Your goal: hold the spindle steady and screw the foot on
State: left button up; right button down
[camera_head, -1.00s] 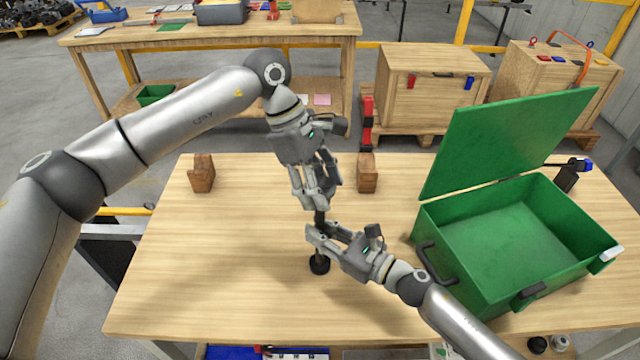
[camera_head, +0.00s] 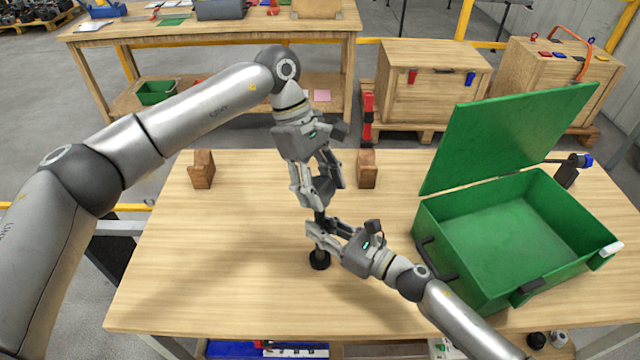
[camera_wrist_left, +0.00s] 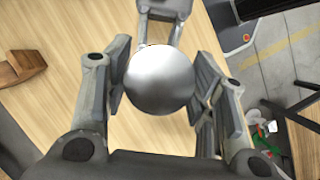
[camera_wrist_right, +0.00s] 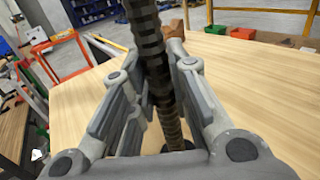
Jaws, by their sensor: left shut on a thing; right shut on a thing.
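The dark threaded spindle (camera_wrist_right: 155,70) stands roughly upright on the table, on a round black end piece (camera_head: 319,260). My right gripper (camera_head: 318,230) is shut around the spindle from the side, above that black piece. My left gripper (camera_head: 320,202) points down from above, its fingers shut on a round silver piece (camera_wrist_left: 160,80), seemingly the foot, at the spindle's top. The left fingers largely hide the join between the two in the head view, so I cannot tell how far the thread is engaged.
Two wooden blocks (camera_head: 202,169) (camera_head: 367,170) stand toward the table's back. An open green box (camera_head: 470,265) with its lid up takes the right side. The left and front of the wooden table (camera_head: 220,270) are clear.

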pick_arm(q)
jog(key=m+g+y, duration=0.1)
jog(key=m, duration=0.3)
jog(key=shift+d+m, duration=0.1)
jog(key=shift+m, duration=0.2)
jog(key=m+y, duration=0.1)
jog(key=m, duration=0.1)
jog(key=m+y, duration=0.1)
jog(key=m, duration=0.1)
jog(key=shift+m+g, duration=0.3)
jog(key=m+y, duration=0.1)
jog(key=m, duration=0.3)
jog(key=shift+m+y, duration=0.3)
jog(key=shift+y, duration=0.1)
jog(key=m+y, duration=0.1)
jog(key=m, duration=0.2)
jog(key=shift+a, duration=0.2)
jog(key=o, duration=1.2)
jog(key=shift+o, duration=0.2)
jog(key=shift+r, duration=0.1)
